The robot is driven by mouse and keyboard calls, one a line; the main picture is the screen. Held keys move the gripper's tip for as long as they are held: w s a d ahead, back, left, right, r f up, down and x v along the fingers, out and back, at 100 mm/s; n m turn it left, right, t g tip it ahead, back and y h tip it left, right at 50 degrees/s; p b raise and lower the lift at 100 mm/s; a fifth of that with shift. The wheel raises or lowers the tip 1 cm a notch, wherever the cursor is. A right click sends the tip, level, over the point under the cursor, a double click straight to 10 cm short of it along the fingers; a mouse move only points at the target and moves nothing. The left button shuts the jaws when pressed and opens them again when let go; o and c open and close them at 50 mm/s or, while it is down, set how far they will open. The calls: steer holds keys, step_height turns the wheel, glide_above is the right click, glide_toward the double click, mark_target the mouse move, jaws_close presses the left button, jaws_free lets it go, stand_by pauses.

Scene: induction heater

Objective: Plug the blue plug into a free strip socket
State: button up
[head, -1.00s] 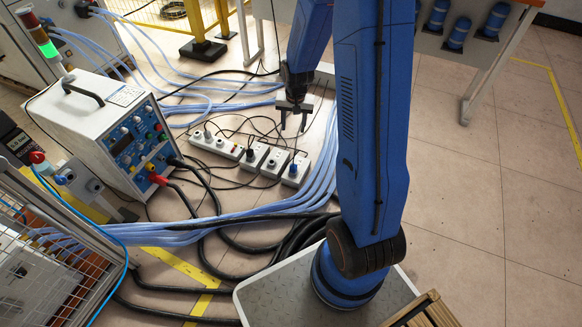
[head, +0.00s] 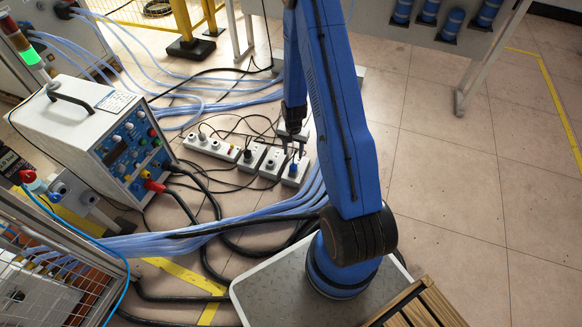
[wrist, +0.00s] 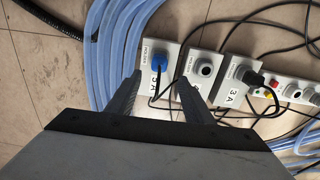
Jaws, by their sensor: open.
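The blue plug (wrist: 158,62) sits in the leftmost short strip (wrist: 147,89) in the wrist view, with a black cord running from it. In the head view the blue plug (head: 293,168) is on the rightmost short strip. My gripper (wrist: 159,79) is open, its fingers pointing down at that strip, one on each side of the blue plug's line and apart from it. In the head view my gripper (head: 294,148) is just above the blue plug. The neighbouring short strip (wrist: 202,69) has a round socket with no plug. The third short strip (wrist: 238,78) holds a black plug (wrist: 252,78).
A long white strip (head: 212,148) with several sockets lies left of the short ones. Black cords tangle behind the strips. Thick blue hoses (head: 285,207) run in front and to the right. The heater cabinet (head: 100,130) stands left. Floor at right is clear.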

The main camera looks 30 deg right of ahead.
mark_target(293, 164)
steer(key=shift+d+f, duration=0.1)
steer(key=shift+f, duration=1)
steer(key=shift+f, duration=0.1)
steer(key=shift+f, duration=4.4)
jaws_close()
steer(key=shift+r, duration=3)
